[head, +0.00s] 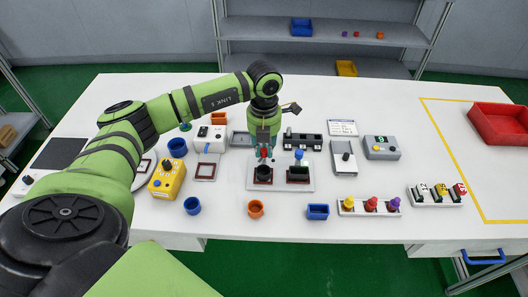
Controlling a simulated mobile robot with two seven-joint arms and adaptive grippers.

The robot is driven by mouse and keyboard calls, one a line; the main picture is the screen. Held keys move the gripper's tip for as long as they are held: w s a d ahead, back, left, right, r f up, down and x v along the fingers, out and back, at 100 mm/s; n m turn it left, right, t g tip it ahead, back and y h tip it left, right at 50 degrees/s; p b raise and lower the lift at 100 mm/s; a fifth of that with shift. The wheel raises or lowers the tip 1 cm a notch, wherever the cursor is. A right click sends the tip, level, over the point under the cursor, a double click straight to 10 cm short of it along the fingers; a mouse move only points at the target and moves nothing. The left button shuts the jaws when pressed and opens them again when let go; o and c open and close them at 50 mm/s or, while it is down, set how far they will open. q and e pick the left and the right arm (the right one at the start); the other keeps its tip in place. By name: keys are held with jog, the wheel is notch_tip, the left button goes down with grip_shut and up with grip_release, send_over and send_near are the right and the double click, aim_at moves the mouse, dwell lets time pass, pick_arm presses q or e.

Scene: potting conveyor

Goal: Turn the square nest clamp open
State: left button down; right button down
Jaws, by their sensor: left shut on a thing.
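A pale fixture plate (280,183) lies near the table's middle with two dark nests. The right nest (299,174) looks square, and a blue-topped clamp knob (299,154) stands upright behind it. The left nest (263,174) holds a dark, round-looking part. My left gripper (264,154) points down behind the left nest, shut on a red knob (264,153). The fingers partly hide this knob. The left gripper is apart from the blue knob, to its left. The clamps' exact turn is too small to tell. My right gripper is out of view.
Behind the plate is a dark rail device (303,141). A grey switch box (343,158) stands to the right, a yellow button box (167,180) to the left. Blue (192,206) and orange (256,208) cups stand in front. The yellow-outlined table area at right has free room.

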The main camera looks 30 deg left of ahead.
aim_at(264, 150)
pick_arm(q)
jog(key=m+b, duration=0.2)
jog(key=m, duration=0.1)
jog(key=m+b, duration=0.2)
jog(key=m, duration=0.1)
jog(key=shift+f+m, duration=0.2)
jog(key=shift+m, duration=0.1)
jog(key=m+b, duration=0.2)
jog(key=m, duration=0.1)
jog(key=shift+r+m+b, duration=0.15)
jog(key=shift+m+b, duration=0.55)
jog(key=shift+m, duration=0.5)
jog(key=c, duration=1.1)
grip_release()
jog(key=shift+r, duration=0.15)
notch_tip(264, 150, up, 12)
